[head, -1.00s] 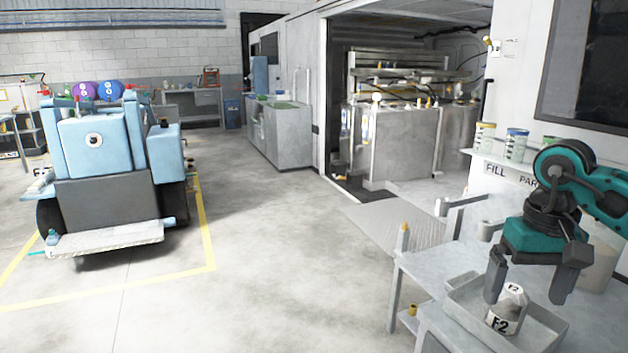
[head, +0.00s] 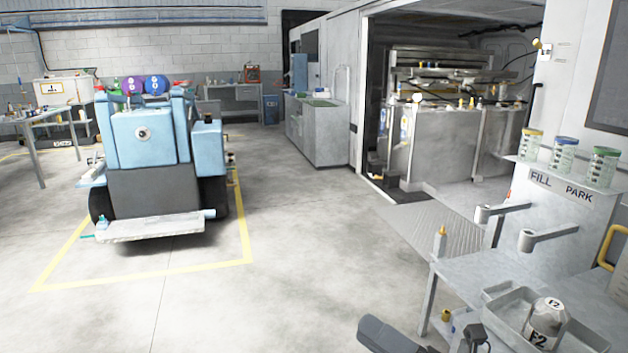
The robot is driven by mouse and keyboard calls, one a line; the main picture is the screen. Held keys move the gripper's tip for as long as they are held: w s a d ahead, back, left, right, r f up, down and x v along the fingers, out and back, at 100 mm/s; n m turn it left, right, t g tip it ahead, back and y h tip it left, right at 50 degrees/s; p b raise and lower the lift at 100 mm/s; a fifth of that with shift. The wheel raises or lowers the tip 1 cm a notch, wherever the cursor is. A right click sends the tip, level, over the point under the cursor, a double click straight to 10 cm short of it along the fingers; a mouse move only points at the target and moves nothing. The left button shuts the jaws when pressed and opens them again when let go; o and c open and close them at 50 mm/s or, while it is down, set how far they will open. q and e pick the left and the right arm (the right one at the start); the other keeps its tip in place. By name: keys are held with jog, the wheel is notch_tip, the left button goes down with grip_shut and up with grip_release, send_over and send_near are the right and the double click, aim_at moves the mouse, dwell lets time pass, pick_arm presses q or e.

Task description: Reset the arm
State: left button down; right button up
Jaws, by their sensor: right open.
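My right gripper (head: 424,335) shows only in part at the bottom edge of the head view. Its two dark fingers are spread apart, open and empty, just left of the grey tray (head: 500,308). The rest of the right arm is cut off by the frame. A white and grey container marked F2 (head: 545,325) stands in the tray, apart from the fingers. My left gripper is not in view.
The tray is on a grey bench (head: 468,270) at the right. A panel marked FILL and PARK (head: 560,188) with two grey holders stands behind it, with three lidded jars on top. A blue vehicle (head: 150,150) stands at left. The floor between is clear.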

jog(key=s+d+f+m+t+h, duration=0.1)
jog(key=d+f+m+t+h, duration=0.15)
jog(key=f+m+h, duration=0.7)
jog(key=s+d+f+m+t+h, duration=0.2)
jog(key=d+f+m+h, duration=0.15)
jog(key=m, duration=1.05)
jog(key=s+d+f+m+g+h+p, duration=0.1)
jog(key=s+d+f+m+g+h, duration=0.1)
jog(key=s+f+m+g, duration=0.3)
jog(key=s+d+f+m, duration=0.1)
jog(key=s+f+m, duration=0.3)
jog(key=f, duration=0.2)
jog(key=shift+s+g+h, duration=0.2)
jog(key=shift+g+h, duration=0.15)
jog(key=shift+h, duration=0.05)
